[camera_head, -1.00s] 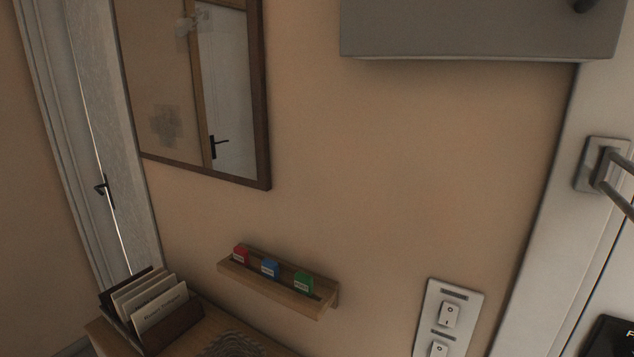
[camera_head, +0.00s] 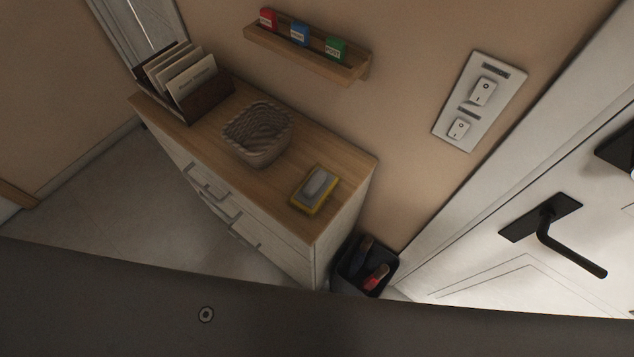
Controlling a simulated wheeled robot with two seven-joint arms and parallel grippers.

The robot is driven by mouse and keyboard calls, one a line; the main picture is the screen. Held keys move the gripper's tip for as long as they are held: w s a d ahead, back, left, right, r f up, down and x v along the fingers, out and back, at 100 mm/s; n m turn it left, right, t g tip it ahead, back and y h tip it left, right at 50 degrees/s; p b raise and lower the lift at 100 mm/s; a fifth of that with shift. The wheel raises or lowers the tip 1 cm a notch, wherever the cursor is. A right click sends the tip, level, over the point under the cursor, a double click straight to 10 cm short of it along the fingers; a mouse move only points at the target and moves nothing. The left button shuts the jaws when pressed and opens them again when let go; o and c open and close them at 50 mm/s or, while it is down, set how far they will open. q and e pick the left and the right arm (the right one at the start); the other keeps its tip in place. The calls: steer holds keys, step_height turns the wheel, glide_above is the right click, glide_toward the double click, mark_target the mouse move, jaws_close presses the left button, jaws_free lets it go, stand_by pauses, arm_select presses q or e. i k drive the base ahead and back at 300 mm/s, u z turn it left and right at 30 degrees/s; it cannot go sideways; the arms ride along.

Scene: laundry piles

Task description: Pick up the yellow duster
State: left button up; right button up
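The yellow duster (camera_head: 314,190) lies on the right end of a wooden dresser top, near its front edge. It has a yellow base with a grey rounded piece on top. Nothing touches it. Neither of my grippers shows in the head view.
The dresser (camera_head: 345,163) also bears a woven basket (camera_head: 256,133) and a file holder (camera_head: 203,103). A shelf (camera_head: 304,54) with red, blue and green boxes hangs above. A black bin (camera_head: 348,276) stands right of the dresser, near a white door (camera_head: 480,262).

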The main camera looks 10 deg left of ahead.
mark_target(310, 196)
steer(key=k, duration=0.5)
steer(key=u, duration=2.7)
steer(key=k, duration=1.75)
steer(key=z, duration=2.55)
